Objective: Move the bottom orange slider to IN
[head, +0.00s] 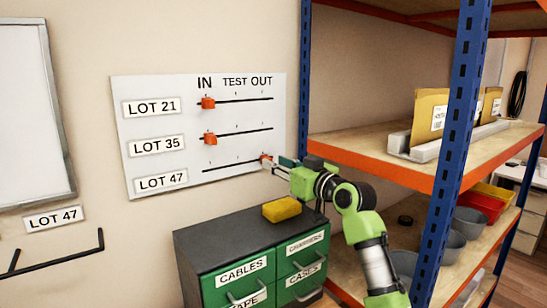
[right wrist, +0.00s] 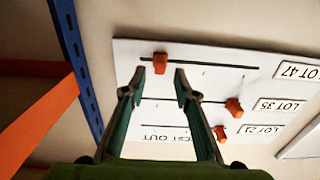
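The white board (head: 125,112) on the wall has three black rails under the marks IN, TEST and OUT. The bottom orange slider (head: 265,157), on the LOT 47 rail, is at the OUT end. It also shows in the right wrist view (right wrist: 160,62), which is turned upside down. My right gripper (head: 273,164) is at this slider. Its fingers (right wrist: 158,75) are open, one on each side of the slider, with gaps visible. The top slider (head: 208,103) and the middle slider (head: 210,139) are at IN. My left gripper is not in view.
A dark cabinet with green drawers (head: 243,271) stands below the board, with a yellow sponge-like block (head: 282,209) on top. A shelf rack with a blue post (head: 305,100) stands close to the board's right.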

